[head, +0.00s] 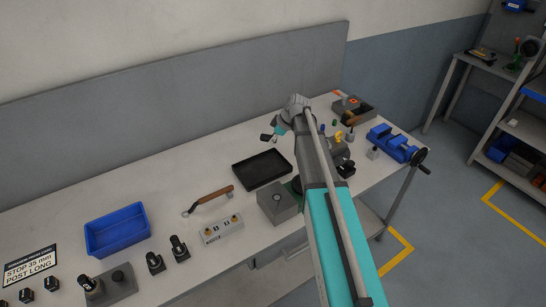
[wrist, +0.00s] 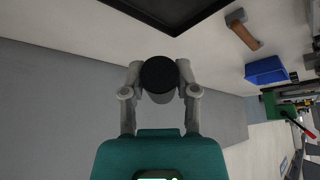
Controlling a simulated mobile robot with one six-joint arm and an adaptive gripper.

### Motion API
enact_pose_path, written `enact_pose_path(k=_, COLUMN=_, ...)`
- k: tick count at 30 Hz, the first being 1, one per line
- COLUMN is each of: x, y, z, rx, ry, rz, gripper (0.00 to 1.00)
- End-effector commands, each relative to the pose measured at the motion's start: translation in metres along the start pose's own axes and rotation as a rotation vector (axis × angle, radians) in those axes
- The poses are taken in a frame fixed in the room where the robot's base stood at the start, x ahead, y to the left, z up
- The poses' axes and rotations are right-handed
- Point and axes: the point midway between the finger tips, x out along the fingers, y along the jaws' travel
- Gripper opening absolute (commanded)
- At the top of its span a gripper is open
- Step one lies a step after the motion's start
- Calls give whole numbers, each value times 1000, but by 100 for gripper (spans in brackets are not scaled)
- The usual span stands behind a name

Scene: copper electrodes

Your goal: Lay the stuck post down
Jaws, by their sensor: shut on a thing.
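My gripper (wrist: 160,92) is shut on a post (wrist: 159,75) with a round black end and a grey body, seen nearly end-on in the wrist view. One finger presses on each side of it. In the head view my gripper (head: 272,134) is small, at the back of the bench beyond the black tray (head: 262,169), and the held post is too small to make out clearly. The black tray's edge (wrist: 168,18) also shows at the top of the wrist view, apart from the post. The tray looks empty in the head view.
A grey block (head: 277,201), a wooden-handled tool (head: 209,201), a blue bin (head: 117,230) and a pale block with brass parts (head: 222,229) stand on the bench. A blue vise (head: 392,143) is at the right. Bare bench lies left of the tray.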

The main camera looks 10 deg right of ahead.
Motion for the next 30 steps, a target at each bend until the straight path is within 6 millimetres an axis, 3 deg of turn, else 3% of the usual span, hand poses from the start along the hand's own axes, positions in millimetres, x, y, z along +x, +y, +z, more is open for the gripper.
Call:
enact_pose_path(k=15, x=58, y=1, z=33, rx=2, ry=1, rz=1, gripper=0)
enact_pose_path(k=30, x=65, y=1, z=37, rx=2, ry=1, rz=1, gripper=0)
